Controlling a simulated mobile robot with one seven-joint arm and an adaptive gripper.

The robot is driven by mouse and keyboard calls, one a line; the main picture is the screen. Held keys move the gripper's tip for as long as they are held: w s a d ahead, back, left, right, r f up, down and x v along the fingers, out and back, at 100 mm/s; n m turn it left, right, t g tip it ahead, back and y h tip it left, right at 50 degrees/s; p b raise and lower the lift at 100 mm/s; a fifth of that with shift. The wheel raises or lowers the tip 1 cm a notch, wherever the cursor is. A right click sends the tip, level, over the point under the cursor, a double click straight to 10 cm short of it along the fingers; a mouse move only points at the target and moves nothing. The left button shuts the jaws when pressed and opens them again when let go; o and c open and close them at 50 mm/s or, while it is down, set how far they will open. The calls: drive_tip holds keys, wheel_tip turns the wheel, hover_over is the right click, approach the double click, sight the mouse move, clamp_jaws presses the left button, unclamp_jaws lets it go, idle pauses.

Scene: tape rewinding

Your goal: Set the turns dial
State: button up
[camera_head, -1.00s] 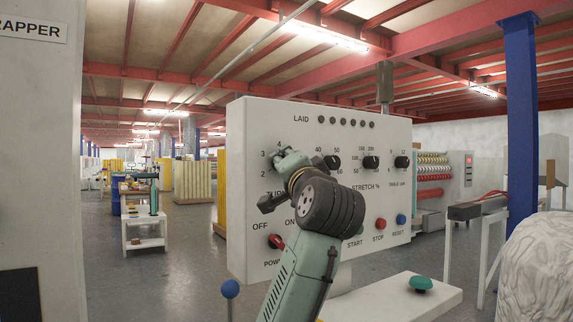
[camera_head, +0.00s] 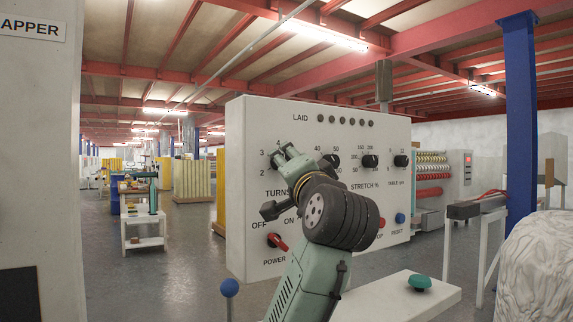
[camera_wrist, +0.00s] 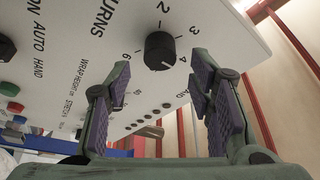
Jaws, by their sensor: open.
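A pale mark on the knob points toward the side of the 4, but I cannot read the exact setting. My gripper (camera_wrist: 165,78) is open, its purple-padded fingers spread on either side of the view below the knob. Nothing is between the pads, and I see no contact with the dial. In the head view, my gripper (camera_head: 284,158) is in front of the panel's left part and hides the dial.
The control panel (camera_head: 239,215) carries other black knobs, such as the stretch knob (camera_head: 370,161). The red power switch (camera_head: 277,241) is below my gripper. A blue reset button (camera_head: 400,218) is at lower right. A green button (camera_head: 420,282) sits on a white surface in front.

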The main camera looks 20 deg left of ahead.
drive_tip(key=v, duration=0.8)
drive_tip(key=shift+s, duration=0.3)
drive_tip(key=shift+f, duration=0.1)
